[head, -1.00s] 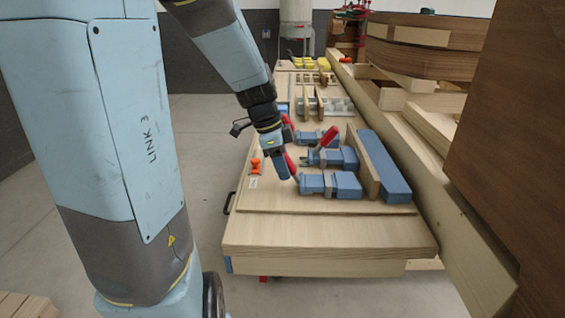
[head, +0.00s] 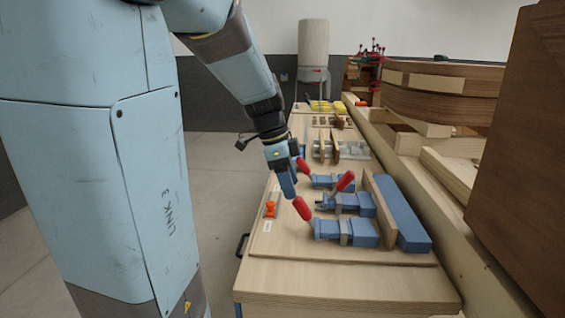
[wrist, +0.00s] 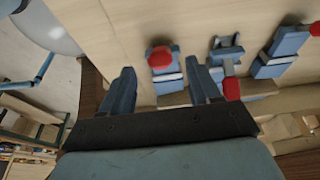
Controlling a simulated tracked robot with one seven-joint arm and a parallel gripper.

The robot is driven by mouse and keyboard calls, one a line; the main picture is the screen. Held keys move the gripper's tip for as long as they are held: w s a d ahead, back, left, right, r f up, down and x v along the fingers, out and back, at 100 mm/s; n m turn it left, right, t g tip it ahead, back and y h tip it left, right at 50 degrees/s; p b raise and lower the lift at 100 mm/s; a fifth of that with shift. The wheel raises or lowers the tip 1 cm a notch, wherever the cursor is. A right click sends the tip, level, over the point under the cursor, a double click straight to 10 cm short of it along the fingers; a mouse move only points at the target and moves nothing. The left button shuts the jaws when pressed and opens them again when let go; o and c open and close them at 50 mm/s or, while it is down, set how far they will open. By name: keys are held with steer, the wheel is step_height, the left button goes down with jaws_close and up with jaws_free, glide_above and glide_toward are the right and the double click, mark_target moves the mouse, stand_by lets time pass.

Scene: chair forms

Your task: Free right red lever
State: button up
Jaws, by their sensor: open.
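Three blue toggle clamps with red levers stand in a row on the wooden bench. The nearest clamp (head: 345,232) has its red lever (head: 302,208) leaning up to the left. The middle clamp's lever (head: 345,182) leans the opposite way, and the far clamp's lever (head: 302,165) leans left. My gripper (head: 289,196) is open and empty, just above and left of the nearest lever. In the wrist view my gripper (wrist: 162,85) shows its two fingers spread, with a red knob (wrist: 160,57) seen between them, apparently the nearest lever. No contact is visible.
A wooden fence (head: 378,205) and a long blue block (head: 402,215) stand right of the clamps. An orange piece (head: 270,209) is on the left of the bench. Stacked timber (head: 450,175) and a brown panel (head: 525,150) crowd the right. Floor at left is clear.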

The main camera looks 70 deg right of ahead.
steer(key=shift+v, duration=2.8)
steer(key=shift+c, duration=0.2)
steer(key=shift+c, duration=0.7)
steer(key=shift+s, duration=0.35)
steer(key=shift+c, duration=0.8)
steer(key=s+t+y, duration=0.1)
steer(key=s, duration=0.1)
steer(key=s+t+y, duration=0.1)
steer(key=s+t, duration=0.1)
steer(key=s, duration=0.1)
steer(key=s+d+t+y, duration=0.1)
steer(key=s, duration=0.1)
steer(key=shift+s+d+r+m+t, duration=0.1)
steer(key=shift+s+r+m+t, duration=0.2)
steer(key=shift+t, duration=0.1)
steer(key=c, duration=0.7)
steer(key=s+t, duration=0.1)
steer(key=s, duration=0.1)
steer(key=s+d+r+t, duration=0.1)
steer(key=s+t, duration=0.1)
steer(key=s+d+r+t+h, duration=0.1)
steer(key=s, duration=0.2)
steer(key=shift+s+r, duration=0.1)
jaws_close()
glide_toward(305, 203)
steer(key=x, duration=0.5)
steer(key=shift+s+a, duration=0.2)
steer(key=shift+w+f, duration=0.45)
